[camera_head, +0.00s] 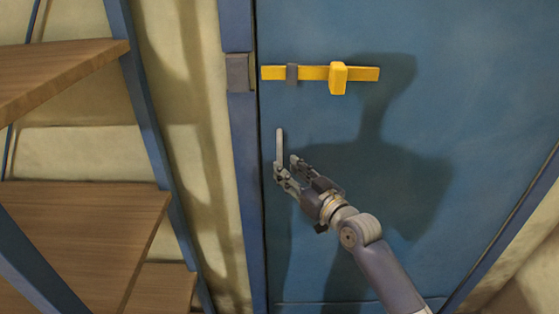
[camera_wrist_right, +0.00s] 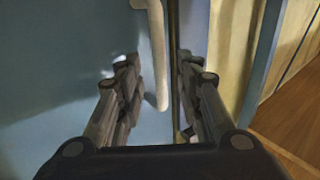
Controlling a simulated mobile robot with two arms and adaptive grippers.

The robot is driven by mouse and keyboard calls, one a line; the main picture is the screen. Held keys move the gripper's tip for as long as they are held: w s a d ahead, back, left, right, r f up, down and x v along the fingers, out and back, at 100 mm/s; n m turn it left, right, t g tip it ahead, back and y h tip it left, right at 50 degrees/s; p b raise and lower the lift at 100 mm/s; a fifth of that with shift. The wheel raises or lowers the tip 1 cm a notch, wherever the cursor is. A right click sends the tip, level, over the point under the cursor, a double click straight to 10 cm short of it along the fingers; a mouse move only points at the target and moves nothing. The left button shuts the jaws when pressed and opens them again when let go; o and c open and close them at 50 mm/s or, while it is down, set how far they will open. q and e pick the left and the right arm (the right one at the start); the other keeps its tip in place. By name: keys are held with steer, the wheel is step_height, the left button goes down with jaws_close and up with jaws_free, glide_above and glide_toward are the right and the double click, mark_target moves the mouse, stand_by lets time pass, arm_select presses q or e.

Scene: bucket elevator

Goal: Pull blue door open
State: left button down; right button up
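The blue door (camera_head: 430,150) stands in its blue frame (camera_head: 245,170) and looks shut. A pale vertical handle (camera_head: 280,146) is on the door near its left edge. My right gripper (camera_head: 286,168) is at the lower part of the handle. In the right wrist view the handle (camera_wrist_right: 158,60) hangs between the two spread fingers (camera_wrist_right: 160,68), with a gap visible on each side. The gripper is open; how deep the handle sits between the fingers is hard to tell. My left gripper is not in view.
A yellow sliding bolt (camera_head: 310,73) lies across the door above the handle. Its left end stops short of the grey bracket (camera_head: 238,72) on the frame. Wooden stairs (camera_head: 85,220) with blue rails (camera_head: 150,120) stand at the left, before a beige wall (camera_head: 195,120).

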mark_target(280, 162)
steer(key=shift+x, duration=2.4)
jaws_close()
